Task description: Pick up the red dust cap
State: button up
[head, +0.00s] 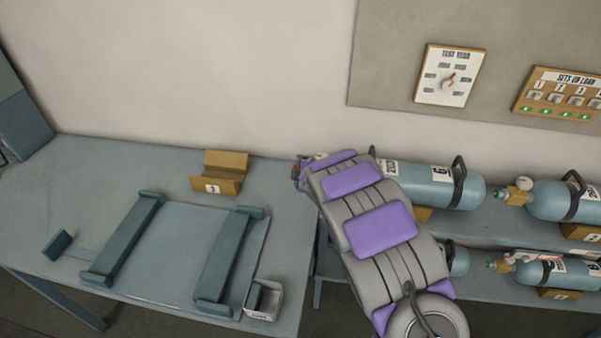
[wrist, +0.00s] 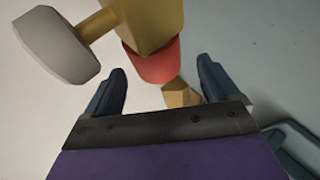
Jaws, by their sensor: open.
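The red dust cap (wrist: 152,69) sits on the end of a brass valve (wrist: 150,25) in the wrist view. A pale valve knob (wrist: 52,45) sticks out from the brass to the left. My gripper (wrist: 161,68) is open, with one dark finger on each side of the cap. Gaps show between the cap and both fingers, and I cannot tell whether the cap is fully within the jaws in depth. In the head view my purple and grey arm hides most of the valve.
A blue-grey cylinder (head: 437,186) lies on the rack beside my arm, with more cylinders (head: 563,201) to the right. The bench (head: 100,160) at left holds a yellow-brown cradle (head: 219,172), dark rails (head: 124,238) and a small white bin (head: 264,300).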

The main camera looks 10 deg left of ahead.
jog(key=shift+x, duration=0.85)
jog(key=shift+c, duration=0.3)
jog(key=c, duration=1)
jog(key=shift+r, duration=0.15)
